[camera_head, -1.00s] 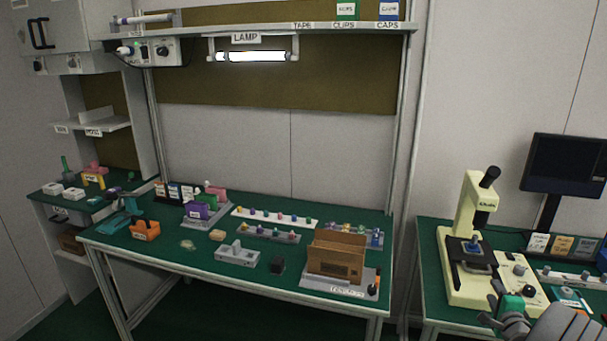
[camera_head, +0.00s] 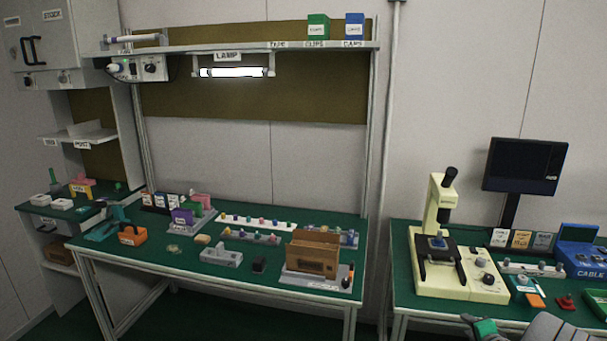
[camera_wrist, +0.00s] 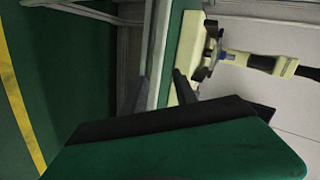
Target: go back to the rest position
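My gripper (camera_head: 474,322) is at the bottom edge of the head view, in front of the right-hand bench. A grey finger and a green part show, and the grey arm behind is cut off by the frame. In the wrist view a large green surface with a dark edge fills the bottom. Dark finger-like shapes (camera_wrist: 185,88) stand beyond it. I cannot make out the gap between the fingertips, or whether anything is between them.
A cream microscope (camera_head: 437,230) and a dark monitor (camera_head: 525,166) stand on the right bench (camera_head: 400,300), with a blue cable box (camera_head: 582,258) beside them. The left bench (camera_head: 200,278) holds a brown box (camera_head: 312,256) and several small parts. Open floor lies in front.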

